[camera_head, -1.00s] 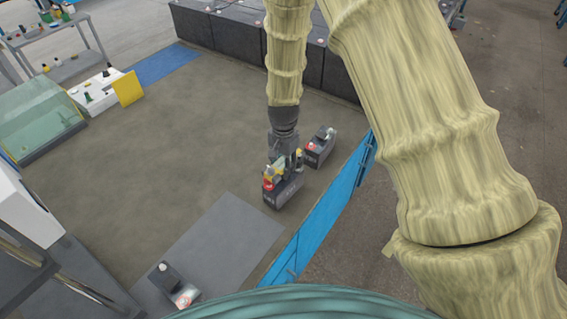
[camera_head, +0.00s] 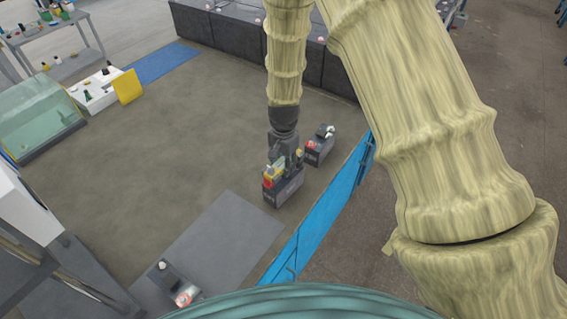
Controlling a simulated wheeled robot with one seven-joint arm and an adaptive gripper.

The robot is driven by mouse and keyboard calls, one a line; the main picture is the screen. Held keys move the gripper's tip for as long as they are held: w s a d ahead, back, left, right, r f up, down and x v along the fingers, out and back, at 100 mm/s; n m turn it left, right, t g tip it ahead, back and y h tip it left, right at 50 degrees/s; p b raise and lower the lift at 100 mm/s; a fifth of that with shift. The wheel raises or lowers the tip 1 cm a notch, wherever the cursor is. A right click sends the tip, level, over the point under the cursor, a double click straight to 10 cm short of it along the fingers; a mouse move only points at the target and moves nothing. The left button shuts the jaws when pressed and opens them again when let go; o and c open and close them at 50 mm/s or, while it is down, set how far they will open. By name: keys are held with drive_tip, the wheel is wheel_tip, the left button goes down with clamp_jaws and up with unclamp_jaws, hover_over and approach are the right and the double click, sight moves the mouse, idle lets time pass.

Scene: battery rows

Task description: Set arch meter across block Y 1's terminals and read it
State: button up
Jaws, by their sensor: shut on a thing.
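My gripper (camera_head: 281,165) points down over a dark block (camera_head: 284,193) on the brown floor area. It is shut on a small yellowish thing (camera_head: 273,173), which looks like the arch meter. The meter sits at the top of the block, among its terminals. A red part (camera_head: 267,183) shows at the block's left end and a pale post at its right end. My gripper hides much of the meter, so I cannot tell if both feet touch the terminals. No reading or block label is legible.
A second dark block (camera_head: 317,153) stands close behind to the right. A blue strip (camera_head: 318,232) runs along the right edge. A grey mat (camera_head: 222,240) is in front, with another dark block (camera_head: 170,278) at the lower left. The middle floor is clear.

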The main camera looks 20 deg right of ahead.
sight(283, 161)
drive_tip(key=shift+f+b, duration=0.3)
drive_tip(key=shift+f, duration=0.35)
drive_tip(key=o, duration=1.3)
wheel_tip(283, 161, up, 12)
drive_tip(key=shift+r, duration=0.1)
